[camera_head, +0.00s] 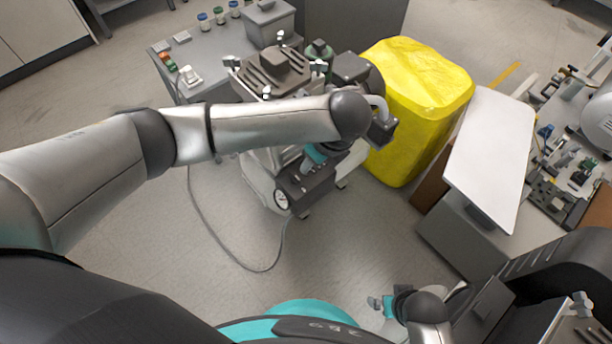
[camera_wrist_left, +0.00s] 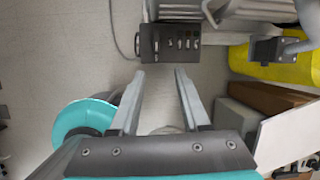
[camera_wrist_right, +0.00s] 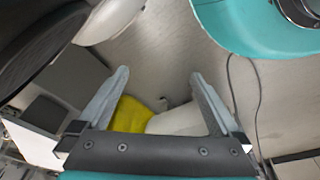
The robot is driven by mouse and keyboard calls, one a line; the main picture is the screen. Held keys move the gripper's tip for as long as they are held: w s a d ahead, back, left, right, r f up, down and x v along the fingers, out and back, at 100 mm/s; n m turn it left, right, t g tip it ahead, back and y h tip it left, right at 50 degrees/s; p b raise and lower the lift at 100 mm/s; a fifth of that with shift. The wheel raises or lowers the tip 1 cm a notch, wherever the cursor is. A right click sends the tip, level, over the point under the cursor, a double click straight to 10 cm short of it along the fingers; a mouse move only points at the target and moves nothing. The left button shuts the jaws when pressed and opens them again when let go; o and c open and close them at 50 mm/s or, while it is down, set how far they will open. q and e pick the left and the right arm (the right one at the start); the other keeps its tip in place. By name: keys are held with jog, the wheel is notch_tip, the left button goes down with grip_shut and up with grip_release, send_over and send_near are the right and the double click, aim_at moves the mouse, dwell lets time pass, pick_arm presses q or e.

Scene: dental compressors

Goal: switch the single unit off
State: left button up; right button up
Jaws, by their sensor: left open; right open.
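The single unit (camera_head: 275,72) is a compressor with a dark, finned top, standing on the floor near the middle of the head view. Its dark control box (camera_head: 308,186) has a round white gauge (camera_head: 281,199) on its side. In the left wrist view, the control box (camera_wrist_left: 170,42) shows a row of small switches (camera_wrist_left: 182,42); their positions are too small to tell. My left gripper (camera_wrist_left: 160,72) is open and empty, with the box just beyond its fingertips in that view. In the head view, my arm partly hides the unit. My right gripper (camera_wrist_right: 159,73) is open and empty, away from the unit.
A yellow bin-like block (camera_head: 415,95) stands right of the unit. A grey table (camera_head: 215,55) with small bottles is behind it. A white panel (camera_head: 492,150) and a cluttered bench (camera_head: 570,180) are at the right. A cable (camera_head: 225,248) loops over open floor.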

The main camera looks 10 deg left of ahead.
pick_arm(q)
jog(key=m, duration=0.1)
jog(key=b, duration=0.6)
send_over(295, 175)
jog(key=s+d, duration=0.2)
jog(key=shift+y, duration=0.3)
jog(key=f, duration=0.9)
jog(key=shift+w, duration=0.2)
jog(key=b+x, duration=0.2)
jog(key=x, duration=0.1)
pick_arm(e)
jog(key=w+a+r+t, duration=0.1)
jog(key=w+r+t, duration=0.3)
jog(key=r, duration=1)
pick_arm(q)
jog(key=shift+a+f, duration=0.15)
jog(key=shift+f, duration=0.05)
jog(key=shift+w+a+f+b, duration=0.1)
jog(key=shift+f+b, duration=0.25)
jog(key=shift+w+a+f+b, duration=0.15)
jog(key=shift+f+b, duration=0.15)
jog(key=shift+b, duration=0.05)
pick_arm(e)
jog(key=shift+w+a+f+t+y, duration=0.25)
jog(key=shift+w+a+t+y, duration=0.3)
jog(key=shift+w+a, duration=0.5)
jog(key=shift+w+a+f+t+y, duration=0.25)
jog(key=shift+w+a+t+y, duration=0.4)
jog(key=shift+w, duration=0.55)
jog(key=shift+a, duration=0.1)
